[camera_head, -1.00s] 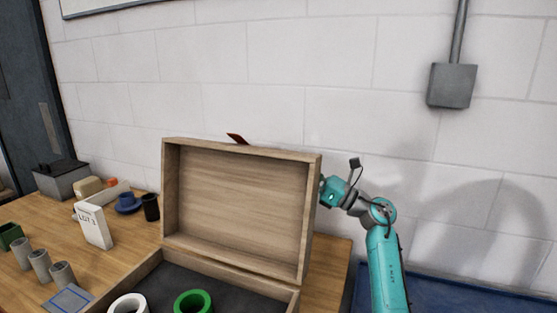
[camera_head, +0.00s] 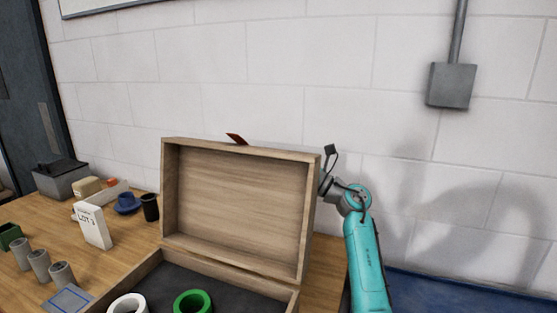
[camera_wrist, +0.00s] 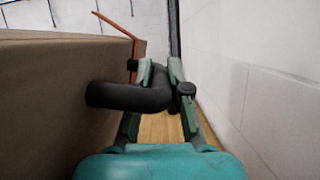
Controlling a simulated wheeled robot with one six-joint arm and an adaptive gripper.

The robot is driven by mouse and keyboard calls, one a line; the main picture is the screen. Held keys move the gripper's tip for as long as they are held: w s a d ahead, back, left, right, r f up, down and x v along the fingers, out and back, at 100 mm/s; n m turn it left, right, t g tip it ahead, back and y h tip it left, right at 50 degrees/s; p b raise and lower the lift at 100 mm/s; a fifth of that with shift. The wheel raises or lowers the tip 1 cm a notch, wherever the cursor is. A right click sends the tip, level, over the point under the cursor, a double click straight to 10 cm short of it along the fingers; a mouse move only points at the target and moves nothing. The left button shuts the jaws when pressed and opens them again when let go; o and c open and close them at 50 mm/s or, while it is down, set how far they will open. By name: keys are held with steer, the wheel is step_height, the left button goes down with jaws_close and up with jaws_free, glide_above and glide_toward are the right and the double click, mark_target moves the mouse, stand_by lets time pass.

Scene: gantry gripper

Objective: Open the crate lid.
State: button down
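The wooden crate (camera_head: 142,270) stands on the table with its lid (camera_head: 240,205) raised upright, the inner face towards the head camera. In the wrist view the lid's outer side (camera_wrist: 50,110) fills the left. A black, bent bar-like handle (camera_wrist: 115,96) sticks out from it and curves in between the fingers of my gripper (camera_wrist: 162,85). The fingers are apart, with part of the handle between them; I cannot tell whether they touch it. In the head view my gripper is mostly hidden behind the lid's right edge.
A white ring (camera_head: 128,306) and a green ring (camera_head: 193,302) are in the crate. Grey cylinders (camera_head: 40,265), a white lot card (camera_head: 94,226) and a blue item (camera_head: 127,204) stand to the left. The white block wall (camera_head: 400,120) is close behind.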

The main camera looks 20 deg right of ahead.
mark_target(315, 178)
steer(key=s+a+r+n, duration=0.1)
steer(key=s+a+r+n+g, duration=0.1)
steer(key=s, duration=0.1)
steer(key=s+a+r+n+y, duration=0.1)
steer(key=shift+s+a+r+n+g, duration=0.15)
steer(key=shift+s+n+g, duration=0.15)
steer(key=shift+n, duration=0.1)
steer(key=c, duration=1.1)
jaws_free()
steer(key=shift+c, duration=0.2)
steer(key=v, duration=1.2)
